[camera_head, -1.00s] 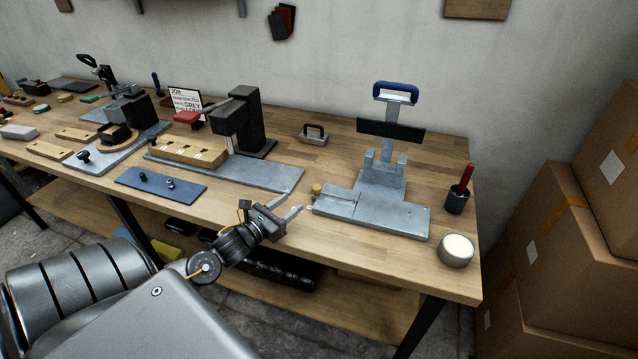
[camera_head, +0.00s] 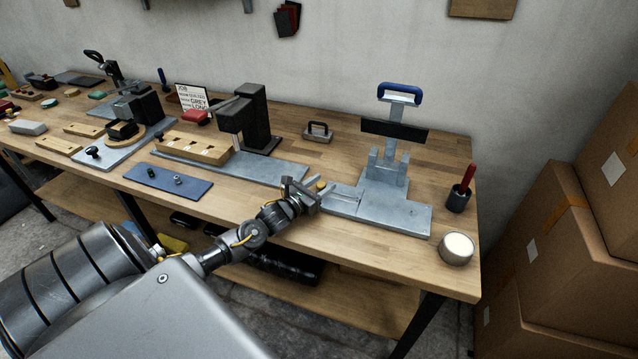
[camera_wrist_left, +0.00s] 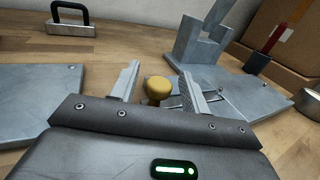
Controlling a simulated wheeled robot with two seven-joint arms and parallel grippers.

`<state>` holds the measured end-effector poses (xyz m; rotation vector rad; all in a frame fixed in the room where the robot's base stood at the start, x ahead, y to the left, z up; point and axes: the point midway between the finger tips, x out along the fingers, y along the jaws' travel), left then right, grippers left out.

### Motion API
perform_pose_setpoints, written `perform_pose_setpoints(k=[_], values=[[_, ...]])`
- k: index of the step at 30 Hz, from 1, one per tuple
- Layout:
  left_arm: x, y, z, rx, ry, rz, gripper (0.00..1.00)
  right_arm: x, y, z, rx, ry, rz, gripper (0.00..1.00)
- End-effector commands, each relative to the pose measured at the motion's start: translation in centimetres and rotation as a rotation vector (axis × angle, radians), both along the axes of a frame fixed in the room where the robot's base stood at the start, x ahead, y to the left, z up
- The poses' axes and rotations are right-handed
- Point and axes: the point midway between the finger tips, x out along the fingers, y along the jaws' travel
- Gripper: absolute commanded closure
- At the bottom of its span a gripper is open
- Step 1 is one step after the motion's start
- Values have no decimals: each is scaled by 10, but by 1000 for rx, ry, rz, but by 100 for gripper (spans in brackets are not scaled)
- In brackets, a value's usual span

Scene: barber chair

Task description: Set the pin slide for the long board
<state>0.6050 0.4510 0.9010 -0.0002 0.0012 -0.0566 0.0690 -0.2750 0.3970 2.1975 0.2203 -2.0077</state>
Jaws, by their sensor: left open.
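The pin slide's yellow knob (camera_wrist_left: 157,88) stands between the two open fingers of my left gripper (camera_wrist_left: 160,85) in the left wrist view, with a gap on either side. In the head view the knob (camera_head: 321,186) shows at the left edge of the grey metal fixture (camera_head: 400,214), right at my left gripper (camera_head: 302,190). A slot with thin metal parts (camera_wrist_left: 225,100) lies right of the knob in the wrist view. The fixture has an upright with a black crossbar (camera_head: 395,131) and a blue handle (camera_head: 399,93). A job card (camera_head: 191,97) shows "GREY" and "LONG". My right gripper is out of view.
A wooden block sits on a grey plate under a black press (camera_head: 252,118) to the left. A blue mat (camera_head: 168,181) holds small parts. A handled block (camera_head: 318,132) stands behind. A cup with a red-handled tool (camera_head: 458,198) and a round tin (camera_head: 457,248) stand at right.

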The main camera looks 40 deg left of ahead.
Motion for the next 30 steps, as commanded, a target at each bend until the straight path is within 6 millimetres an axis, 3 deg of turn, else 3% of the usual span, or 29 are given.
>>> perform_pose_setpoints(k=[5, 15, 21, 30], values=[[0, 0, 0, 0, 0, 0, 55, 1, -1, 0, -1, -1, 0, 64], [0, 0, 0, 0, -1, 0, 99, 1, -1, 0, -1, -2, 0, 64], [-1, 3, -1, 2, 0, 0, 100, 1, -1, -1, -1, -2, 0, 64], [-14, 41, -1, 2, -1, 1, 100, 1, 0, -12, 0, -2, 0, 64]])
